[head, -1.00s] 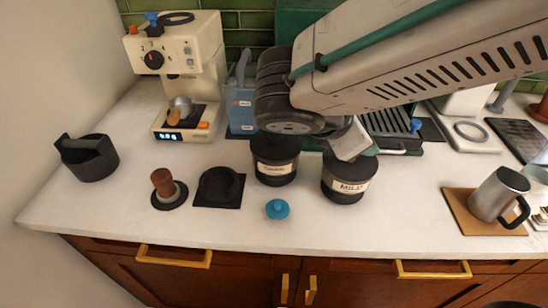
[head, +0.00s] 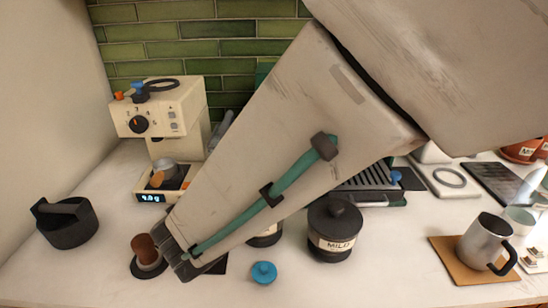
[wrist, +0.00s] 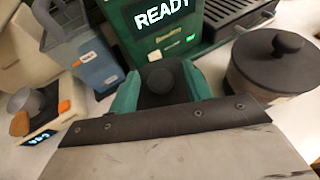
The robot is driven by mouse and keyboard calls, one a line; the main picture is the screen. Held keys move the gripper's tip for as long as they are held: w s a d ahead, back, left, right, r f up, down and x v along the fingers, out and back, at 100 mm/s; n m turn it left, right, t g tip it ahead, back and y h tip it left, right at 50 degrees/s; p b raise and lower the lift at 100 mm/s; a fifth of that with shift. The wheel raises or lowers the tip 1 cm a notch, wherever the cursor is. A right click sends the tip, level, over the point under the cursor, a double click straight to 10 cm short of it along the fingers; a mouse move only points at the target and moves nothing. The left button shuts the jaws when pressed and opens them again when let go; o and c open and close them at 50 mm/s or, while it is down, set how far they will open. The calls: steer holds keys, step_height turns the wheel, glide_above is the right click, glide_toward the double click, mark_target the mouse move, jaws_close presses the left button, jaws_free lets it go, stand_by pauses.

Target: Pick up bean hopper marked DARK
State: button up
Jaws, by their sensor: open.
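In the wrist view, my gripper (wrist: 161,92) is open, with a teal finger on each side of a dark lidded hopper (wrist: 158,76) with a round knob. Its label is hidden there, and I cannot tell whether the fingers touch it. In the head view my arm covers most of this hopper; only a low part (head: 266,239) shows, and my gripper is hidden. The other black hopper, marked MILD (head: 335,230), stands to its right. It also shows at the right of the wrist view (wrist: 278,68).
A green machine (wrist: 165,33) reading READY stands just behind the hopper. A blue container (wrist: 88,62) is to its left. A blue knobbed object (head: 264,272) lies in front. The cream espresso machine (head: 165,112) is at left, and a steel mug (head: 484,240) at right.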

steer(key=shift+w+d+f, duration=0.15)
steer(key=shift+w+f, duration=0.05)
steer(key=shift+w, duration=0.2)
jaws_close()
steer(key=shift+r, duration=0.1)
stand_by(1.1)
